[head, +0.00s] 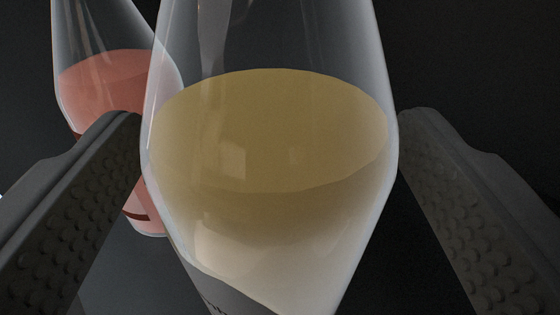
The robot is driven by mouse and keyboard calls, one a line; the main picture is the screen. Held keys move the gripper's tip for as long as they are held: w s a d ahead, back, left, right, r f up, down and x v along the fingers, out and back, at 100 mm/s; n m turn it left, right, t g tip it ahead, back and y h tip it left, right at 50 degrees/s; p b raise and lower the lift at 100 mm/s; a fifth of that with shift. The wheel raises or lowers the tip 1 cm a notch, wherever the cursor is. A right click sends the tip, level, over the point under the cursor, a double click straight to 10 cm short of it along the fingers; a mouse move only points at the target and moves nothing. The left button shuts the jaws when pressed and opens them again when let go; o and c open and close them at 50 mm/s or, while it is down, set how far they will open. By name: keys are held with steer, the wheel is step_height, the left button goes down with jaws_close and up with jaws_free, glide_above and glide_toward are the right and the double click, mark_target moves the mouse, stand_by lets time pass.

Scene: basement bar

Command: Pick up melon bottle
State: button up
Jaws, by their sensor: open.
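A clear glass bottle with pale yellow liquid (270,140) fills the middle of the head view, very close. I take it to be the melon bottle, though its label is mostly out of frame. Its top and base are cut off by the frame. My gripper (268,125) is open, with one textured finger on each side of this bottle. The left finger appears very near the glass; I cannot tell whether it touches. A gap shows between the right finger and the lower part of the bottle.
A second bottle with pink-red liquid (105,85) stands behind to the left, partly hidden by the left finger and the yellow bottle. A dark grey surface (135,275) shows beneath it. The background to the right is dark, with nothing visible there.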

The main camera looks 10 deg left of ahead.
steer(key=shift+w+a, duration=0.15)
steer(key=shift+w, duration=1.05)
steer(key=c, duration=1.5)
steer(key=shift+c, duration=0.3)
steer(key=shift+r, duration=0.15)
